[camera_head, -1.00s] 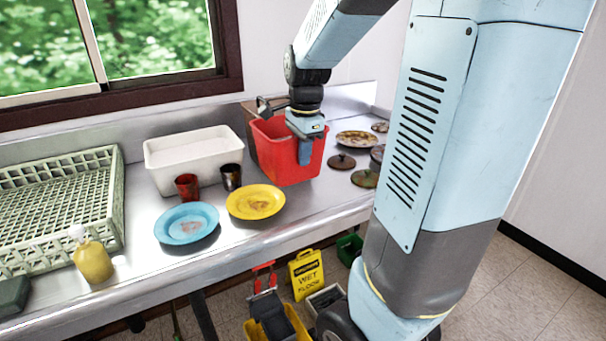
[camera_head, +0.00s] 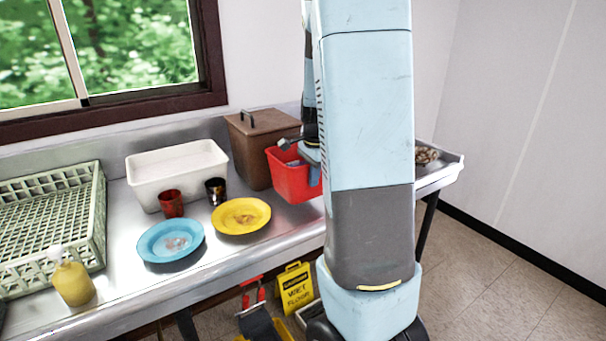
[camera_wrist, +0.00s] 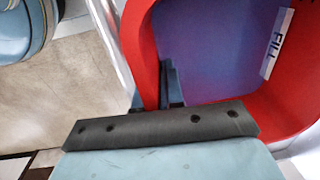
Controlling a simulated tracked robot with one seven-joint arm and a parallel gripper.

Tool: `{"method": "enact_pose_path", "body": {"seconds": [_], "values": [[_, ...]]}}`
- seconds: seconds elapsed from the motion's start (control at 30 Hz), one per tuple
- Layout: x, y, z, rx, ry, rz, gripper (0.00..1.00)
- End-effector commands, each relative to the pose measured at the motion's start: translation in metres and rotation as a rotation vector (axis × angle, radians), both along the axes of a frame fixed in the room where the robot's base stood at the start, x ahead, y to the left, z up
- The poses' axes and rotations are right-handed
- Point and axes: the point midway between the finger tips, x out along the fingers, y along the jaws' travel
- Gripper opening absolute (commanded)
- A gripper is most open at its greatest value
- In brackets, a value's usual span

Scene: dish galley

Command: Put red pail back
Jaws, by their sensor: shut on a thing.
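The red pail (camera_head: 287,182) is at the front of the brown lidded bin, over the steel counter, its right part hidden behind my arm. My gripper (camera_head: 314,172) is shut on the pail's wall, partly hidden in the head view. In the wrist view the gripper fingers (camera_wrist: 172,90) pinch the red wall of the pail (camera_wrist: 143,60), one finger inside. The pail's inside looks empty where it shows, with a white label reading "FILL". I cannot tell whether its base touches the counter.
The brown bin (camera_head: 256,145) stands behind the pail. A white tub (camera_head: 160,185), red cup (camera_head: 171,204), dark cup (camera_head: 215,191), yellow plate (camera_head: 240,216) and blue plate (camera_head: 170,240) stand left. A yellow wet-floor sign (camera_head: 296,288) is below. My arm hides the counter's right part.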

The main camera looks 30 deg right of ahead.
Motion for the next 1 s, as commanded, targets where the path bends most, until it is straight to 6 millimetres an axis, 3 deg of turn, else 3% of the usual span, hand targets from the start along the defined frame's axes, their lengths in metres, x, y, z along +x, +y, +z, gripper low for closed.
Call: {"method": "enact_pose_path", "body": {"seconds": [0.27, 0.6, 0.93, 1.0], "values": [[0.003, -0.006, -0.007, -0.001, -0.002, -0.001, 0.00], [0.005, -0.007, -0.039, -0.001, -0.003, 0.001, 0.00], [0.005, -0.007, -0.040, -0.001, -0.004, 0.001, 0.00], [0.004, -0.006, -0.041, 0.000, -0.001, 0.002, 0.13]]}}
